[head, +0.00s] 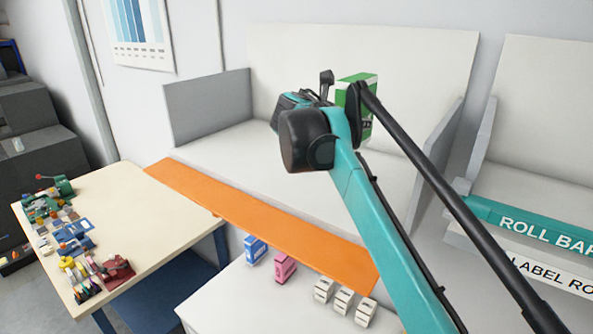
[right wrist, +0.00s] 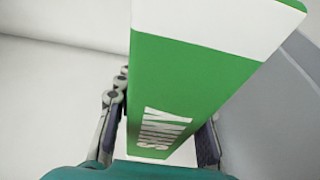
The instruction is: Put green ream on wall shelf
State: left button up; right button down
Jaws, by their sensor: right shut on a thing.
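The green ream (head: 367,80) is a green and white box. In the head view the ream is partly hidden behind the gripper and appears in front of the white back panel. A wide white shelf (head: 215,150) with grey side panels and an orange front strip (head: 250,215) lies below and behind it. The gap between ream and shelf surface cannot be told. My left gripper is not in view.
A cream table (head: 130,215) at left holds several small tools. The shelf's left part is bare. A teal "ROLL BAR" label (head: 545,232) is at right.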

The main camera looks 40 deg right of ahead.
jog(key=shift+a+f, duration=0.2)
jog(key=shift+f, duration=0.1)
jog(key=shift+w+a+f+p, duration=0.35)
jog(key=shift+w+a+f, duration=0.7)
jog(key=shift+w+f, duration=0.7)
jog(key=shift+w+a+f+p, duration=0.3)
jog(key=shift+w+a+f, duration=0.7)
jog(key=shift+w+f, duration=0.7)
jog(key=shift+w+a+f+p, duration=0.35)
jog(key=shift+w+a+f, duration=0.9)
jog(key=shift+f, duration=0.8)
jog(key=shift+w+d, duration=0.1)
jog(key=shift+d, duration=0.1)
jog(key=c, duration=1)
grip_release()
jog(key=shift+o, duration=0.2)
